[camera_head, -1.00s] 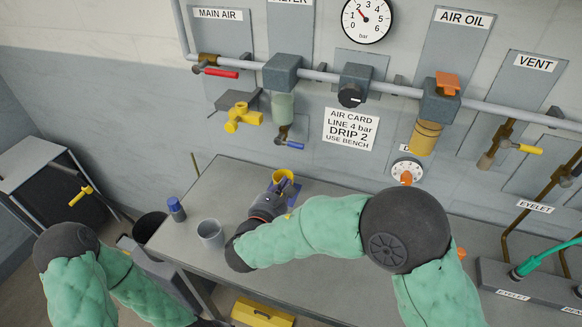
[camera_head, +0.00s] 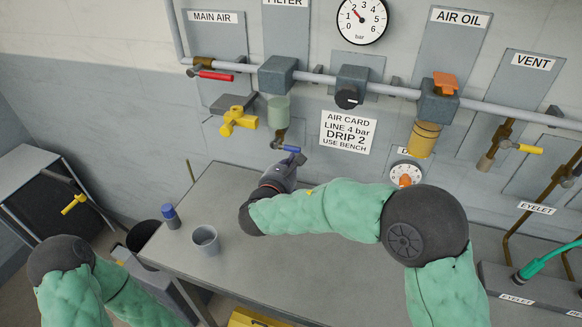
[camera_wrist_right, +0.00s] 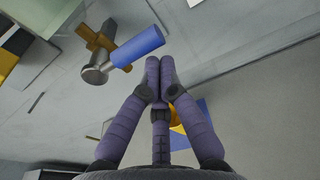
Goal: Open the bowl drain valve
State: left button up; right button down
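The bowl drain valve hangs under the filter's pale green bowl (camera_head: 279,111). Its blue lever (camera_head: 291,149) points right in the head view. The wrist view shows the blue lever (camera_wrist_right: 138,46) with a round metal end and a brass body (camera_wrist_right: 97,41) behind. My right gripper (camera_head: 294,163) is just below the lever. In the wrist view its fingertips (camera_wrist_right: 160,67) are together with nothing between them, close beside the lever's free end; whether they touch it I cannot tell. My left arm shows at lower left, but its gripper is not in view.
A yellow valve (camera_head: 238,121) is left of the bowl on the wall.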

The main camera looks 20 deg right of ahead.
dwell(0.4)
jog(key=shift+r+n+p, duration=0.25)
jog(key=shift+n+p, duration=0.05)
jog(key=shift+p, duration=0.35)
jog(key=shift+r, duration=0.1)
jog(key=r+n+h+p, duration=0.1)
jog(key=r+n+p, duration=0.1)
jog(key=n+p, duration=0.3)
jog(key=w+a+r+n+h+p, duration=0.1)
jog(key=r+n+p, duration=0.2)
jog(key=p, duration=0.6)
jog(key=a+r+n+p, duration=0.1)
jog(key=r+n+p, duration=0.1)
jog(key=n+p, duration=0.4)
jog(key=shift+w+a+r+n+h+p, duration=0.3)
jog(key=shift+r+n+h+p, duration=0.1)
jog(key=shift+p, duration=0.1)
jog(key=shift+w, duration=0.1)
dwell(0.3)
